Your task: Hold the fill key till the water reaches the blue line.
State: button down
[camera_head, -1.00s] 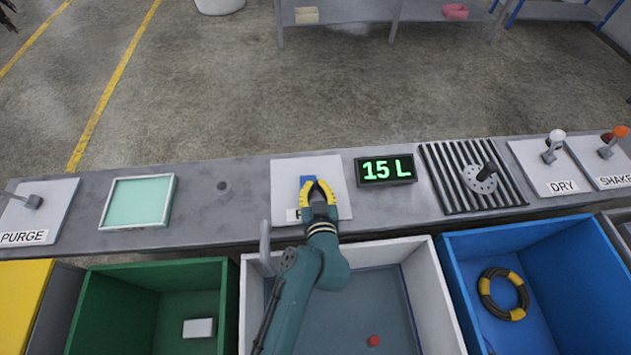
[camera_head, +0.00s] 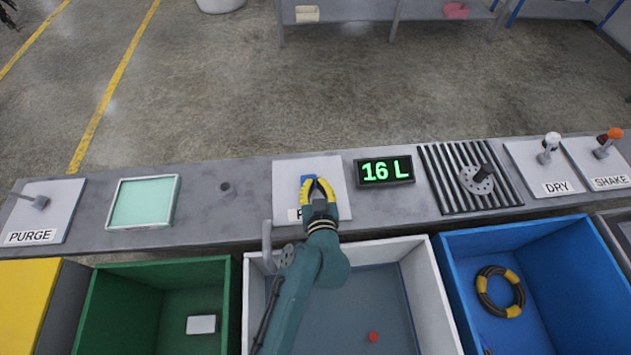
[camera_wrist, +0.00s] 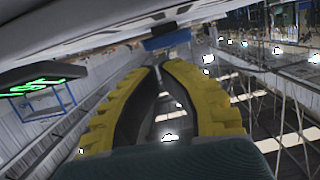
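The blue key (camera_head: 308,182) sits on a white plate (camera_head: 339,171) whose label is mostly covered by my gripper. My gripper (camera_head: 316,183) is at the key, with its yellow fingertips drawn together. In the wrist view my fingers (camera_wrist: 160,66) converge just below the blue key (camera_wrist: 166,39); I cannot tell how far it is pressed. The display (camera_head: 384,170) reads 16 L in green. The white-walled basin (camera_head: 433,290) in front holds bluish-grey water (camera_head: 385,300) and a small red object (camera_head: 373,337). My arm covers part of it, and I cannot make out a blue line.
A grey upright spout-like piece (camera_head: 267,240) stands at the basin's back left. A green bin (camera_head: 235,300) is left, a blue bin (camera_head: 450,265) with a hose ring (camera_head: 500,291) right. PURGE (camera_head: 40,200), DRY (camera_head: 547,150) and SHAKE (camera_head: 606,145) levers stand along the counter.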

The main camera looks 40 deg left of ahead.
jog(key=r+p+v, duration=0.1)
jog(key=v, duration=0.9)
jog(key=shift+w+r, duration=0.15)
jog(key=shift+r, duration=0.25)
jog(key=w+d+r+t+h, duration=0.1)
jog(key=w+d+r+t, duration=0.2)
jog(key=r, duration=0.5)
jog(key=w+d+r+t, duration=0.1)
jog(key=w+d+r, duration=0.3)
jog(key=r, duration=0.3)
jog(key=w+d+r+t+h, duration=0.1)
jog(key=w+d+r+t, duration=0.25)
jog(key=r, duration=0.45)
jog(key=s+d+r+m+t+h, duration=0.2)
jog(key=s+d+r+m+h, duration=0.3)
jog(key=d+r, duration=0.35)
jog(key=s+d+r+m+t+h, duration=0.3)
jog(key=s+d+r+m+h, duration=0.3)
jog(key=r, duration=0.4)
notch_tip(320, 180, up, 38)
jog(key=w+d+y+p, duration=0.1)
jog(key=p, duration=3.7)
jog(key=shift+w+f+n+p, duration=0.25)
jog(key=shift+w+n+p, duration=0.05)
jog(key=shift+n+p, duration=0.1)
